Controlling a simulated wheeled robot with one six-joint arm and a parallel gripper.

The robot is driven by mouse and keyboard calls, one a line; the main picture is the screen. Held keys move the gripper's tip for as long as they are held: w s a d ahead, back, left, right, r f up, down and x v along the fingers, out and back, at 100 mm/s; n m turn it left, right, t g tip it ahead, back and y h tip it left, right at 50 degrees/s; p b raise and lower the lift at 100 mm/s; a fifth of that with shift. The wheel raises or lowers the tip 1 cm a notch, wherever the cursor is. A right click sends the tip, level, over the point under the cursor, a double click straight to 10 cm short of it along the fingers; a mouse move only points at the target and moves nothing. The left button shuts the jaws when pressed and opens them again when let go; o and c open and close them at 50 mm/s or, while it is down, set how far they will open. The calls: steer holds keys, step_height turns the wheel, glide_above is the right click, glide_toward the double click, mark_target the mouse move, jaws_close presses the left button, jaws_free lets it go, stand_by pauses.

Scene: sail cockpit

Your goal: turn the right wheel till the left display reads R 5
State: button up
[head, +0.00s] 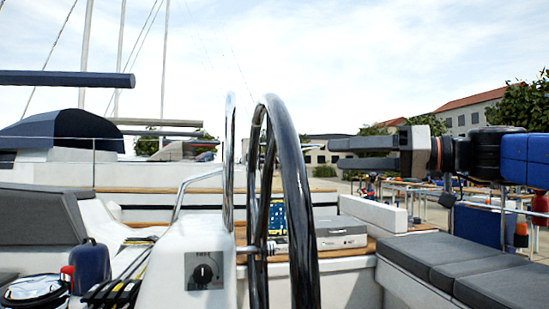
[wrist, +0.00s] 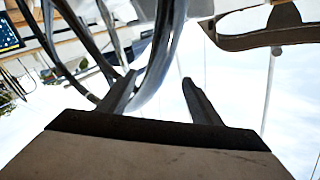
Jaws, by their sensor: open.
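The large dark steering wheel (head: 298,190) stands nearly edge-on in the middle of the head view. Its rim (wrist: 164,45) also crosses the wrist view, between the fingertips in the picture. My gripper (head: 338,154) is to the right of the rim in the head view, fingers pointing left at it. In the wrist view my gripper (wrist: 158,77) is open, with its fingers apart. The head view shows a gap between fingertips and rim. A blue panel with yellow marks (head: 277,217) is partly hidden behind the wheel. No R reading is legible.
A white pedestal with a black knob (head: 204,273) stands left of the wheel. A thin chrome hoop (head: 229,150) rises just left of the rim. A grey cushioned bench (head: 455,258) is at right. A blue container (head: 89,265) and ropes lie at left.

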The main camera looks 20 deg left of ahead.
steer(key=w+a, duration=0.2)
steer(key=a, duration=1.5)
steer(key=shift+c, duration=0.7)
